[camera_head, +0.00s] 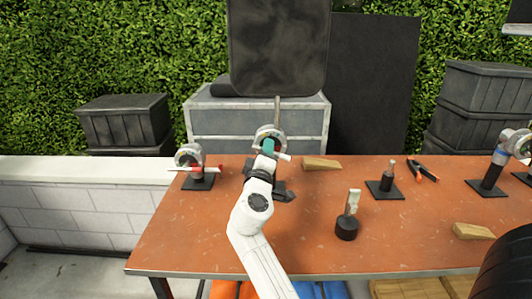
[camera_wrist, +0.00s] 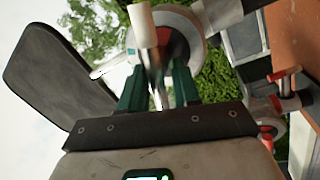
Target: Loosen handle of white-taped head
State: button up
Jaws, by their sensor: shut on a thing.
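A round grey metal head (camera_head: 270,132) stands at the table's back edge, with a thin upright rod above it. A pale, white-ended handle (camera_head: 283,156) sticks out at its front. My gripper (camera_head: 268,147), with teal fingers, is at this head and covers part of it. In the wrist view the head (camera_wrist: 196,28) is close ahead, with a white cylinder end (camera_wrist: 142,26) in front of it. My gripper (camera_wrist: 157,85) is shut on the handle there; the exact contact between the fingers is hard to make out.
A similar head with a red-marked handle (camera_head: 195,168) stands to the left, and another (camera_head: 500,155) at the far right. Wooden wedges (camera_head: 322,164), red-black pliers (camera_head: 423,170) and a black-based post (camera_head: 347,228) lie on the orange table (camera_head: 190,235). The table's front left is clear.

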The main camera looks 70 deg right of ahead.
jog(key=shift+w+a+f, duration=0.1)
jog(key=shift+f, duration=0.2)
jog(key=o, duration=0.8)
jog(key=shift+o, duration=1)
jog(key=shift+r, duration=0.15)
jog(key=b+v, duration=0.2)
jog(key=v, duration=0.8)
jog(key=shift+a, duration=0.35)
